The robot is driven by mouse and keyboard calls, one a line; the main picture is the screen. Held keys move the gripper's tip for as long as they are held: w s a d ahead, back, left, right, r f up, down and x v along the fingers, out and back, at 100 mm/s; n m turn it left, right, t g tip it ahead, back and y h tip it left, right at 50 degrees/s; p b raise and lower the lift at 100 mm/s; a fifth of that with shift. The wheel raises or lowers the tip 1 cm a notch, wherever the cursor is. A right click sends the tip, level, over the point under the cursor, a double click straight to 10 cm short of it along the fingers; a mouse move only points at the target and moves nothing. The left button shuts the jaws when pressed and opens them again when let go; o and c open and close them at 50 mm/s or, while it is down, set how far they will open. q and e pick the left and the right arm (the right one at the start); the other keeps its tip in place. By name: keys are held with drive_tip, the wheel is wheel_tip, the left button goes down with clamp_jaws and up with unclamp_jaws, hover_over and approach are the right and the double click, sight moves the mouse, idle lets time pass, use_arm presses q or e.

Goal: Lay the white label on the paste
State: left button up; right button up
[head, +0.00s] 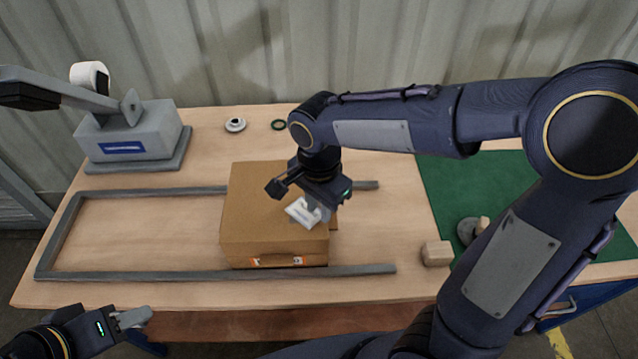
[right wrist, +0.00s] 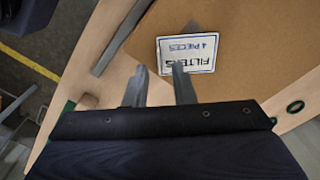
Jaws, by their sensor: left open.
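The white label (head: 300,213) is at the top of the brown cardboard box (head: 262,205), near its right side. My right gripper (head: 312,211) is right over the label. Its fingers (right wrist: 158,82) are apart with nothing between them; one fingertip overlaps the label's lower edge. Whether that finger touches it I cannot tell. No paste shows; any under the label is hidden. My left gripper (head: 135,318) is open and empty at the table's front left edge.
A grey rail frame (head: 130,275) surrounds the box on the wooden table. A grey machine with a white roll (head: 90,76) stands back left. A white ring (head: 235,125) and green ring (head: 278,125) lie behind the box. A wooden block (head: 437,253) and green mat (head: 440,185) are right.

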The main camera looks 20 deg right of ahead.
sight(319, 215)
wheel_tip(319, 215, up, 11)
drive_tip(key=s+d+f+n+t+y, duration=0.2)
drive_tip(key=s+d+f+n, duration=0.1)
drive_tip(key=s+n, duration=0.2)
drive_tip(key=s+d+f+n+t+y, duration=0.1)
drive_tip(key=s+d+f+n+t, duration=0.2)
drive_tip(key=s, duration=0.5)
drive_tip(key=d+n, duration=0.1)
drive_tip(key=n, duration=0.1)
drive_tip(key=shift+s+n+t+y, duration=0.3)
drive_tip(key=shift+y, duration=0.1)
